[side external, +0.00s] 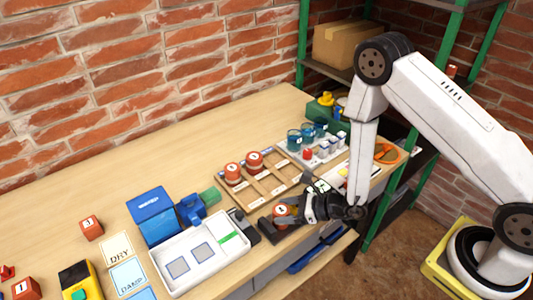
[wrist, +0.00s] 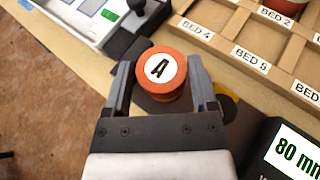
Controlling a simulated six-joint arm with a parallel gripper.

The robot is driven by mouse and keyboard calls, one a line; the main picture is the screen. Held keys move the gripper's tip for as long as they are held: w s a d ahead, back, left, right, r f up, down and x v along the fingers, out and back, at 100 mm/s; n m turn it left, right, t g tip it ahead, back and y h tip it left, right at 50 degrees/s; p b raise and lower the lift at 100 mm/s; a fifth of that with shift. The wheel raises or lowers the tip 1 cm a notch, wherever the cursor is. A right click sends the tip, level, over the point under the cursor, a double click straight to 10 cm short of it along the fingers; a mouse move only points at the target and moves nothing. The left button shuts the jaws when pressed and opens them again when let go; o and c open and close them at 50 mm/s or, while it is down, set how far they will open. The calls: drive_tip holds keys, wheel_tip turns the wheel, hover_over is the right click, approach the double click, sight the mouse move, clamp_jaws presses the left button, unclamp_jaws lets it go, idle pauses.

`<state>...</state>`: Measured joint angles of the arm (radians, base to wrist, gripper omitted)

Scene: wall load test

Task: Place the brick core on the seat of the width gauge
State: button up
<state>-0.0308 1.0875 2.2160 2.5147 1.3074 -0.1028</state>
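In the side external view the core (side external: 281,211) is at the tip of my gripper (side external: 290,210), over a dark base (side external: 268,231) near the table's front edge. I cannot tell whether its underside touches that base. The width gauge seems to be the dark device with an "80 mm" display (wrist: 292,152) at the lower right of the wrist view; its seat is mostly hidden.
A wooden bed rack (wrist: 245,40) with labelled beds holds similar red cores (side external: 233,172) behind. Blue cups (side external: 294,141) stand farther back. The table's back left is clear.

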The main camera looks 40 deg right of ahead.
drive_tip(key=shift+r, duration=0.15)
drive_tip(key=v, duration=1.2)
idle(0.3)
drive_tip(key=shift+s, duration=0.1)
drive_tip(key=shift+a, duration=0.1)
idle(0.4)
drive_tip(key=s+a+r+n+g, duration=0.2)
drive_tip(key=s+n+g, duration=0.35)
drive_tip(key=n, duration=0.25)
drive_tip(key=s+a+r+n+g, duration=0.2)
drive_tip(key=s+r+n+g, duration=0.15)
drive_tip(key=n+g, duration=0.4)
drive_tip(key=w+d+r+n+t+h, duration=0.5)
drive_tip(key=d+n+h, duration=0.3)
drive_tip(key=n, duration=0.4)
drive_tip(key=shift+w+r+h, duration=0.3)
drive_tip(key=shift+w+r, duration=0.1)
drive_tip(key=shift+w, duration=0.35)
